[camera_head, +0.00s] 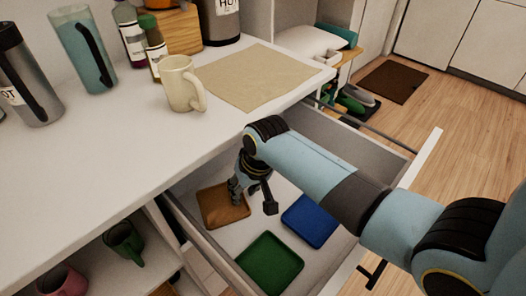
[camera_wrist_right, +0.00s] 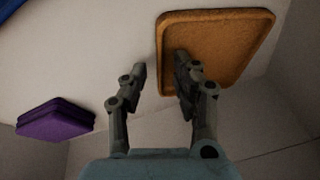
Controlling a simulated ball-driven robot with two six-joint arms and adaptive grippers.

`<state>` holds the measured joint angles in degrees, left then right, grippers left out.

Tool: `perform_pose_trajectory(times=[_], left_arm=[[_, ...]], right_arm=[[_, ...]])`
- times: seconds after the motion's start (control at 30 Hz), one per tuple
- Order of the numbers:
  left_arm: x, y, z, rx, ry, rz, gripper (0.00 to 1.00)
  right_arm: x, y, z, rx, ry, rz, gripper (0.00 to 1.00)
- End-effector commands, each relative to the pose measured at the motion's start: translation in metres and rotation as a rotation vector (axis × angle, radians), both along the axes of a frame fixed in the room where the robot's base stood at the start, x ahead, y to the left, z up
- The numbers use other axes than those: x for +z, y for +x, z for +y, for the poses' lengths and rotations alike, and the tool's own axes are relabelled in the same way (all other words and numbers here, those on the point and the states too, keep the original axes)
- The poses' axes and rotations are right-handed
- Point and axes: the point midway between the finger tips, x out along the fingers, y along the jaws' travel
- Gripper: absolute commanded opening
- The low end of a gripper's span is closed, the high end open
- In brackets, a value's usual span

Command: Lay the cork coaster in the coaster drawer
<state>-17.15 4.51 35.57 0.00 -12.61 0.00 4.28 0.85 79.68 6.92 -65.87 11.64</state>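The cork coaster (camera_head: 215,208), a brown-orange square with a raised rim, lies on the floor of the open white drawer (camera_head: 228,238), near its left side. It also shows at the top right of the right wrist view (camera_wrist_right: 235,40). My right gripper (camera_head: 252,202) is inside the drawer at the coaster's right edge. Its two fingers stand apart in the right wrist view (camera_wrist_right: 161,72), with nothing clamped between them. One finger overlaps the coaster; the other is over bare drawer floor. I cannot tell whether a finger touches it. My left gripper is not in view.
A green coaster (camera_head: 270,263) and a blue coaster (camera_head: 310,220) lie apart in the drawer; purple coasters (camera_wrist_right: 55,120) show in the wrist view. The counter above holds a cream mug (camera_head: 180,85), a beige mat (camera_head: 250,78), a blue pitcher (camera_head: 80,50) and bottles.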

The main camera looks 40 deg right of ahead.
Motion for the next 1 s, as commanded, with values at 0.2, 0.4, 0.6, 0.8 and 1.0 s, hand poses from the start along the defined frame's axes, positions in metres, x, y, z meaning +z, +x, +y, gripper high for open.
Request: perform_pose_trajectory(times=[0.2, 0.4, 0.6, 0.8, 1.0], left_arm=[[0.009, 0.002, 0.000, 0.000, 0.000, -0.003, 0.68], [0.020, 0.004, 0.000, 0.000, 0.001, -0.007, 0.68], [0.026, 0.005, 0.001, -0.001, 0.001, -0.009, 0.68], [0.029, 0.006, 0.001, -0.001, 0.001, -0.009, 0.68], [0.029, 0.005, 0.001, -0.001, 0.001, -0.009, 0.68]], right_arm=[[0.021, -0.004, -0.002, 0.000, -0.001, -0.003, 0.29], [0.032, -0.043, -0.015, 0.001, -0.003, 0.005, 0.29], [0.031, -0.088, -0.031, 0.001, -0.002, 0.004, 0.29], [0.031, -0.114, -0.041, 0.000, 0.000, 0.001, 0.29], [0.031, -0.121, -0.043, 0.000, 0.000, -0.001, 0.29]])
